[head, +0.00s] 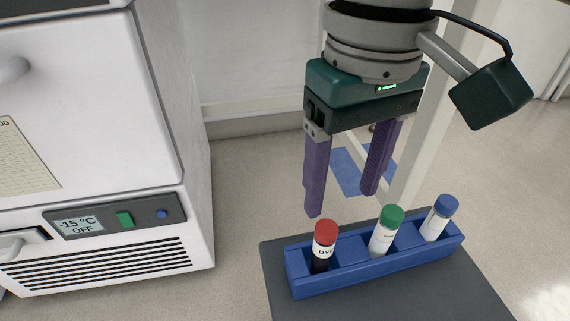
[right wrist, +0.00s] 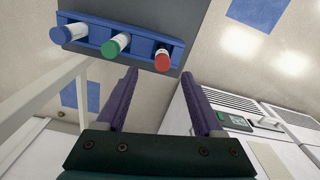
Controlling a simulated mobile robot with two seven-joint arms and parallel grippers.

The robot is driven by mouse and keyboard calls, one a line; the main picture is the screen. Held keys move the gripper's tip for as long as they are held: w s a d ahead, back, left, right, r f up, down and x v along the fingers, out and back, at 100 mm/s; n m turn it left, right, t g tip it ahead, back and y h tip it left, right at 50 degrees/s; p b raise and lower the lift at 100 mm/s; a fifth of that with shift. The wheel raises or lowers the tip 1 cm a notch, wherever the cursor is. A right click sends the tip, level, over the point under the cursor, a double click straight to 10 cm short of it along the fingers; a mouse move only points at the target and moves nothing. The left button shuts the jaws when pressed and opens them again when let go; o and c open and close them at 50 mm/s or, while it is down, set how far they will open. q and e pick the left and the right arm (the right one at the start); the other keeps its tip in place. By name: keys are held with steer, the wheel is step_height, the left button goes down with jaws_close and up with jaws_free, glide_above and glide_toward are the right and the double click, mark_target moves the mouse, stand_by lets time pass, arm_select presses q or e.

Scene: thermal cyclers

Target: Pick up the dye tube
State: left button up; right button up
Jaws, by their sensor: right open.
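The dye tube (head: 324,246) has a red cap, dark contents and a white label reading "DY". It stands in the left slot of a blue rack (head: 352,249). In the right wrist view, the red-capped dye tube (right wrist: 162,59) is at the right end of the rack (right wrist: 98,42). My right gripper (head: 342,204) points down with purple fingers apart and nothing between them. It is above and behind the rack, apart from the tube. Its fingers also show in the right wrist view (right wrist: 161,76). My left gripper is in neither view.
A green-capped tube (head: 386,232) and a blue-capped tube (head: 439,218) stand in the same rack. The rack sits on a dark grey surface (head: 290,308). A white freezer (head: 90,120) with a display reading "-15 °C OFF" stands at left. A pale post rises behind the rack.

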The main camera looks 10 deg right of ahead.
mark_target(328, 228)
steer(key=shift+w+f, duration=0.15)
steer(key=shift+f, duration=0.35)
step_height(328, 228, down, 4)
steer(key=b, duration=0.3)
steer(key=shift+a+f, duration=0.15)
step_height(328, 228, down, 5)
steer(key=b, duration=0.4)
steer(key=shift+w+a+f+b, duration=0.1)
steer(key=shift+a+f+b, duration=0.05)
steer(key=shift+b, duration=0.25)
jaws_close()
